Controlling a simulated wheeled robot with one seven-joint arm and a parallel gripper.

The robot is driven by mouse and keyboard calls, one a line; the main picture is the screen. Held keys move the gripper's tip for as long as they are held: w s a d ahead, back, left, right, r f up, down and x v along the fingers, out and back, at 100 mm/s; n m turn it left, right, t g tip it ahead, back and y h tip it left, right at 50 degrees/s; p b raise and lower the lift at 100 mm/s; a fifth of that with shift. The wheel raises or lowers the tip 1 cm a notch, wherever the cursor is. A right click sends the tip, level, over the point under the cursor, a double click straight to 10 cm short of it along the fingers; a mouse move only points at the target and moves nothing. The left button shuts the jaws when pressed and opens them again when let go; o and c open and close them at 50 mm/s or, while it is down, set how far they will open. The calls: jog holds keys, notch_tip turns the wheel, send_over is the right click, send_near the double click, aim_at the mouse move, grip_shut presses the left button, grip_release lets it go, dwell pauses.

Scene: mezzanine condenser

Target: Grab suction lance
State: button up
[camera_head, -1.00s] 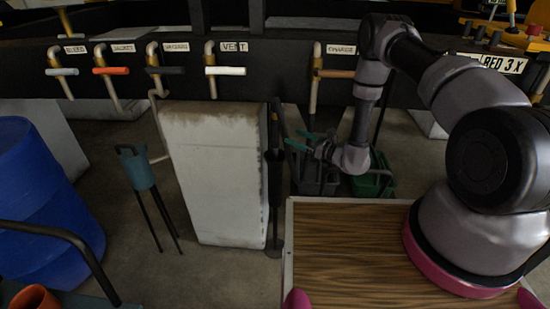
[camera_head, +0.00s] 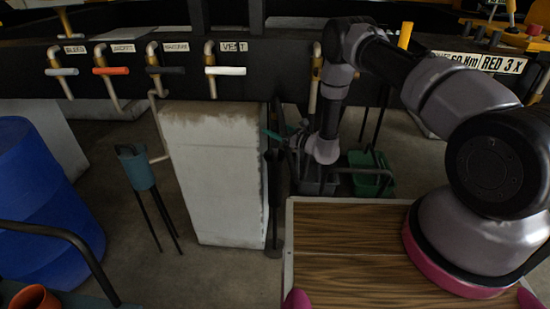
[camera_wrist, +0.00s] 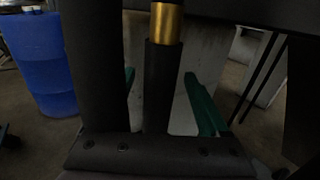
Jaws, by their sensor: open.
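A dark upright pole, which I take for the suction lance (camera_head: 276,205), stands along the right side of a pale block in the head view. In the wrist view a black rod with a brass band (camera_wrist: 164,85) stands upright between my two green fingers; it appears to be the same lance. My gripper (camera_head: 272,134) is open at the upper part of the pole, reaching in from the right. It also shows in the wrist view (camera_wrist: 167,95), with a finger on each side of the rod. I cannot tell whether either finger touches it.
The pale block (camera_head: 215,180) is close to the left of my gripper. A rail of labelled valves (camera_head: 225,71) runs behind. A green bin (camera_head: 371,182) stands to the right, behind the wooden top (camera_head: 345,245). A blue drum (camera_head: 40,205) is at far left.

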jog(key=shift+c, duration=0.3)
grip_shut()
dwell(1.1)
